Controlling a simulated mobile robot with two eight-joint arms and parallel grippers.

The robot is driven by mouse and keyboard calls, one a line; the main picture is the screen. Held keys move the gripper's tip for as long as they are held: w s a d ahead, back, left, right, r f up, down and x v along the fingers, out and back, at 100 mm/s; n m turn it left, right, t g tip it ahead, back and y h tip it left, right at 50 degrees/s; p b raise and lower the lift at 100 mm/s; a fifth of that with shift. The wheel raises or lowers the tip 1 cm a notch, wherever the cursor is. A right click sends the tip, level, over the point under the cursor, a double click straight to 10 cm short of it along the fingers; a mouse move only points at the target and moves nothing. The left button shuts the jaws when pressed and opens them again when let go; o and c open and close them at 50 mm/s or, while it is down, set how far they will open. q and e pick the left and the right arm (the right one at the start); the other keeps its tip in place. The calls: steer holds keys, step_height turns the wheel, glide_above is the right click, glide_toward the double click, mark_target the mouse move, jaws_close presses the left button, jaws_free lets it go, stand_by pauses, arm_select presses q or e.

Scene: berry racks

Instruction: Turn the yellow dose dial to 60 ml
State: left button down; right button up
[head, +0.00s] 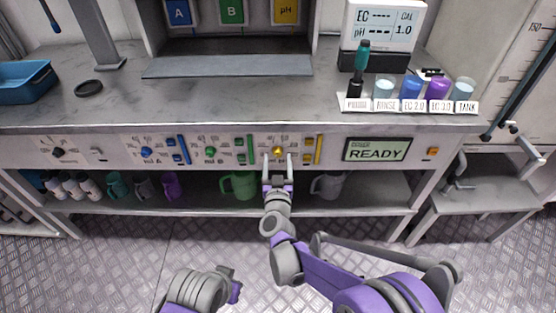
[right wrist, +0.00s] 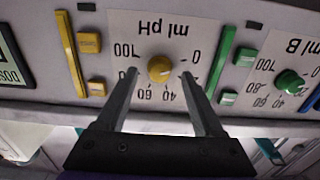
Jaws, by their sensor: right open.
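The yellow dose dial (head: 278,151) is a round knob on the bench's front panel, left of the READY display. It also shows in the right wrist view (right wrist: 160,69), where the panel appears upside down, with 0, 40, 60 and 100 readable on the "ml pH" scale around it. Where the dial points cannot be told. My right gripper (head: 277,158) is open in front of the dial, one finger on each side of it. In the right wrist view its fingertips (right wrist: 160,75) flank the knob with gaps visible.
A green dial (head: 210,153) and a blue dial (head: 147,153) sit farther left, with buttons and coloured bars (head: 319,150) between. The READY display (head: 376,149) is to the right. A shelf (head: 290,196) with a green jug (head: 240,184) and grey jug (head: 328,185) is below.

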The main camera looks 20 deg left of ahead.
steer(key=shift+w+a, duration=0.1)
steer(key=shift+w, duration=0.45)
jaws_close()
